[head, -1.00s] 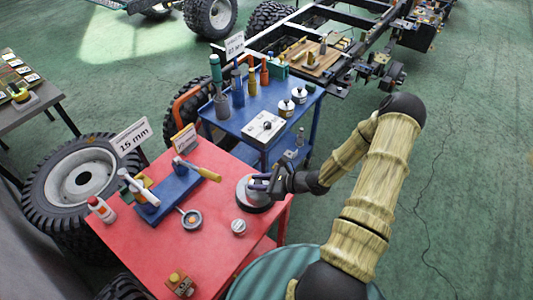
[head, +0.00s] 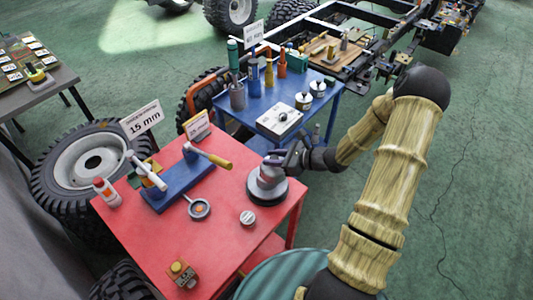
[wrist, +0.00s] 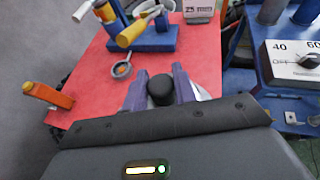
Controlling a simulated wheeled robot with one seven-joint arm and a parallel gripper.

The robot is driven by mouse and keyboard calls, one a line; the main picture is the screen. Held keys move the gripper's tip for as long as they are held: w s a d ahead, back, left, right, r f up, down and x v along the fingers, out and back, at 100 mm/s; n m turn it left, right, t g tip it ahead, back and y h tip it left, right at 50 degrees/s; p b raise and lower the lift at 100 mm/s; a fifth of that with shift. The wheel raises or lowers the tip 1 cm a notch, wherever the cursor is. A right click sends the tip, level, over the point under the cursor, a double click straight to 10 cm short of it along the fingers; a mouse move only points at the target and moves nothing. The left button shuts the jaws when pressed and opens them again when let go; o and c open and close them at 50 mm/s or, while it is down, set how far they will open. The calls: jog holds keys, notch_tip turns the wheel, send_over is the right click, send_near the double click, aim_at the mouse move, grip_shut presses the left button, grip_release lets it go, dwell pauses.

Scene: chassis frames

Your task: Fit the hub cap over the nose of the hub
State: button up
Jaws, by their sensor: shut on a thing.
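The hub (head: 266,188) is a grey stepped piece on a wide dark round base. It stands upright at the right side of the red table in the head view. My gripper (head: 274,159) is just above its top, coming in from the right. In the wrist view my gripper (wrist: 160,84) has its purple fingers shut on a black rounded piece, seemingly the hub cap (wrist: 160,92). A pale metal edge (wrist: 201,93) shows behind the right finger, probably the hub. The fingers and wrist hide most of the hub there. I cannot tell whether cap and hub touch.
On the red table (head: 225,250) are a small silver round piece (head: 247,217), a ring-shaped piece (head: 199,208), a blue stand (head: 172,193) with a hammer and a red-white bottle (head: 107,193). A blue cart (head: 331,101) with a dial box (head: 279,120) stands behind.

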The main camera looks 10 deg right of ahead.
aim_at(267, 157)
jog(key=w+r+b, duration=0.1)
jog(key=b, duration=0.1)
jog(key=w+a+r+b, duration=0.1)
jog(key=w+b, duration=0.1)
jog(key=b, duration=0.1)
jog(key=shift+w+b, duration=0.1)
jog(key=shift+b, duration=0.2)
jog(key=shift+a+r, duration=0.1)
jog(key=shift+r, duration=0.5)
jog(key=shift+w+f+b, duration=0.1)
jog(key=shift+f+b, duration=2.45)
jog(key=shift+f, duration=0.4)
jog(key=shift+f+b, duration=1.85)
jog(key=shift+f, duration=0.2)
jog(key=o, duration=1.1)
jog(key=shift+o, duration=0.2)
